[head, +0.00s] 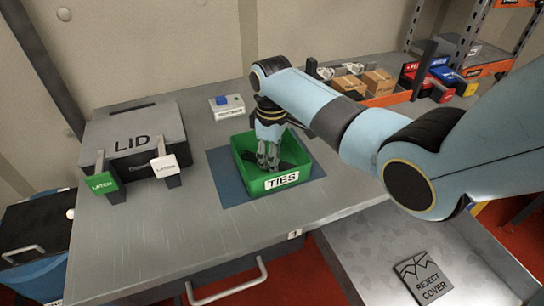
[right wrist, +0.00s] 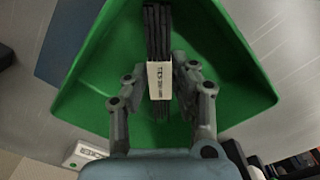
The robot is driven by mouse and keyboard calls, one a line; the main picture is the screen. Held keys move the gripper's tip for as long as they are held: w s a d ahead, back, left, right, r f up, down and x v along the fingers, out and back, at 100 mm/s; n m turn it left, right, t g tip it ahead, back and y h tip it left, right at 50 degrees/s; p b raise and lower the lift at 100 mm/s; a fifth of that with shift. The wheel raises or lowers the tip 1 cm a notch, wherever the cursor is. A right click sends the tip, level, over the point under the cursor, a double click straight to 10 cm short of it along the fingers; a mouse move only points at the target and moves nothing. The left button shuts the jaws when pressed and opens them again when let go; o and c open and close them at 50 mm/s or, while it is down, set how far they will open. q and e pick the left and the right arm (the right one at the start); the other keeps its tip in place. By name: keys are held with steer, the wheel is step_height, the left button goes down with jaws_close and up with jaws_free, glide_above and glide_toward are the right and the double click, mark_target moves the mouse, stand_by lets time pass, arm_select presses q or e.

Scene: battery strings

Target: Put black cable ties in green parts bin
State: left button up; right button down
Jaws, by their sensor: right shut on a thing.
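The green parts bin (head: 245,165) labelled TIES stands on a blue mat on the bench. My right gripper (head: 268,165) points down into the bin, its fingertips inside the walls. In the right wrist view the right gripper (right wrist: 160,90) is shut on the bundle of black cable ties (right wrist: 157,30), at its white printed band (right wrist: 159,82). The green bin (right wrist: 95,75) surrounds the bundle in that view. Dark tie ends show beside the fingers in the head view. I cannot tell whether the ties touch the bin floor. My left gripper is not in view.
An orange-edged tray (head: 385,97) with cartons is at the back right. Bench space in front is clear.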

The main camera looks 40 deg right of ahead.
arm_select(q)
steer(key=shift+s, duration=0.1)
arm_select(e)
steer(key=c, duration=1.5)
jaws_free()
steer(key=shift+f, duration=0.15)
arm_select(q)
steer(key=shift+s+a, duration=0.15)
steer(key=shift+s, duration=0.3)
arm_select(e)
steer(key=o, duration=0.4)
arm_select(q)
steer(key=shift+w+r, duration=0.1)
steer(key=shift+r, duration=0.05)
arm_select(e)
step_height(320, 180, up, 12)
steer(key=shift+r, duration=0.2)
